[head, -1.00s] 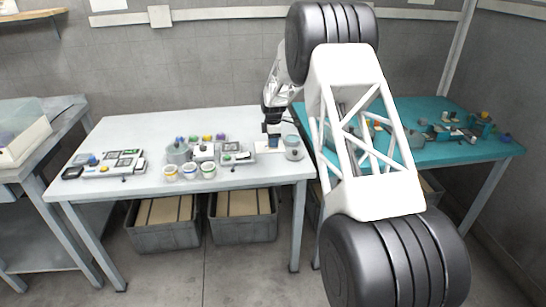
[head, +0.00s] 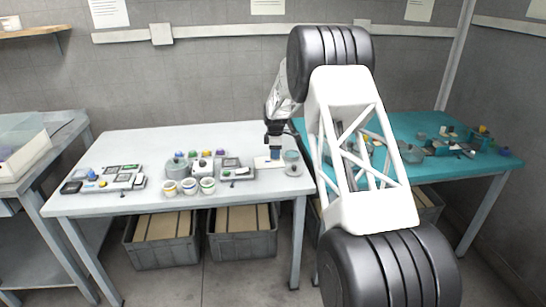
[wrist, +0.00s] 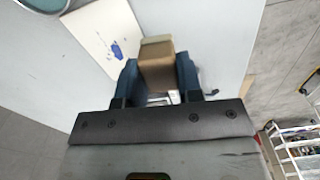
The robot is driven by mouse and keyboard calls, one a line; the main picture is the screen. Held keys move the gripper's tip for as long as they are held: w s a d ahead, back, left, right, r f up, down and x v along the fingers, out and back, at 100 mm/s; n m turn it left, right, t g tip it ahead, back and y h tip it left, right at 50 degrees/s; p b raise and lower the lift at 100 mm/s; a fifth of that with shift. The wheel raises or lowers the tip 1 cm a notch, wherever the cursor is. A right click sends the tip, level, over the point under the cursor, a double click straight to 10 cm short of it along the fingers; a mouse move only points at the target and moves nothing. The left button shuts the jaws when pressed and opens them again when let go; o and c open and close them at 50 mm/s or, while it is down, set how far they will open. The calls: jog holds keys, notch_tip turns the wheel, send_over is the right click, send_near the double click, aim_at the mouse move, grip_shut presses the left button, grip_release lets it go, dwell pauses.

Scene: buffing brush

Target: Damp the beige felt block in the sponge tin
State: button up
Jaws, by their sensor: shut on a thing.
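My gripper (wrist: 158,85) is shut on the beige felt block (wrist: 158,65), a brown block with a paler beige end, held between the dark blue fingers. In the head view my gripper (head: 275,153) is above the white board at the right of the pale table; the block is too small to make out there. A round grey tin (head: 292,168), which looks like the sponge tin, stands just right of the board. Its rim (wrist: 68,4) is cut off at the top left of the wrist view. The block is apart from it.
The white board (wrist: 98,32) carries a blue mark. Left of it are a grey tray (head: 238,172), several small cups (head: 189,188) and a grey pot (head: 176,168). A teal table (head: 455,170) with clutter stands at right. The pale table's back (head: 180,140) is clear.

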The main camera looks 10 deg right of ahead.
jog(key=w+d+r+m, duration=0.2)
jog(key=w+d+m, duration=0.5)
jog(key=w+d, duration=0.3)
jog(key=shift+w+r+m, duration=0.15)
jog(key=shift+w+m, duration=0.05)
jog(key=shift+m, duration=0.2)
jog(key=shift+f, duration=0.25)
send_over(292, 155)
jog(key=shift+w+f, duration=0.1)
jog(key=shift+f, duration=2.65)
jog(key=shift+f, duration=0.65)
dwell(1.1)
jog(key=shift+r, duration=0.2)
notch_tip(292, 155, up, 7)
dwell(1.0)
jog(key=shift+f, duration=0.1)
